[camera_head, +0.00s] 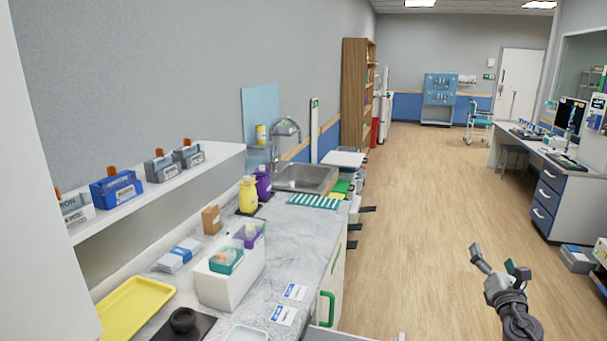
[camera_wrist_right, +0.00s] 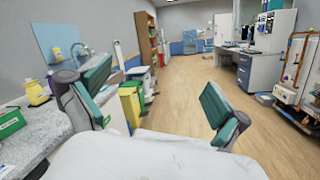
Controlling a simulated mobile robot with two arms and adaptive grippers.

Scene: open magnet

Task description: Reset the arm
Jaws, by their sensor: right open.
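My right gripper (camera_head: 500,268) is at the lower right of the head view, over the open wooden floor and to the right of the counter. Its fingers are spread apart and nothing is between them. In the right wrist view the two green-padded fingers of the right gripper (camera_wrist_right: 150,108) stand wide apart, with the floor and room showing between them. The left gripper is in neither view.
A marble counter (camera_head: 305,228) on the left carries a white bin (camera_head: 225,287), a yellow tray (camera_head: 135,305), bottles and a sink (camera_head: 305,178). A desk (camera_head: 545,165) stands at the right. The floor (camera_head: 430,220) between is clear.

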